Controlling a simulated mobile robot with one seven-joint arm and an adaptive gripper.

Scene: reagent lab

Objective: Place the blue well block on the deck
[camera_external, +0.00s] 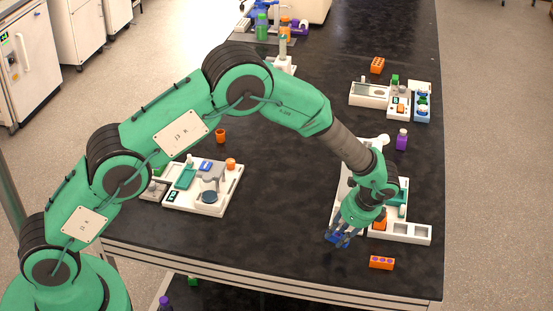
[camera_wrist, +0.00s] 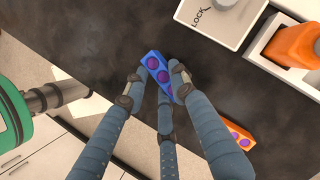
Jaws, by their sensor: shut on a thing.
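The blue well block (camera_wrist: 152,62) has a row of round purple wells. In the wrist view it sits between the fingertips of my gripper (camera_wrist: 160,80), which is shut on it. In the external view the blue block (camera_external: 334,238) shows small under my gripper (camera_external: 341,236), near the table's front right part. I cannot tell whether it touches the table or is held just above it. The white deck (camera_external: 417,240) lies right of and behind my gripper, partly hidden by my arm. It has square pockets, and an orange piece (camera_wrist: 291,46) sits in one.
An orange block with purple wells (camera_external: 381,263) lies on the black table in front of the deck. A white station (camera_external: 228,194) stands at the left, with a small orange cup (camera_external: 220,136) behind it. A purple bottle (camera_external: 402,140) stands behind the deck. The table's middle is clear.

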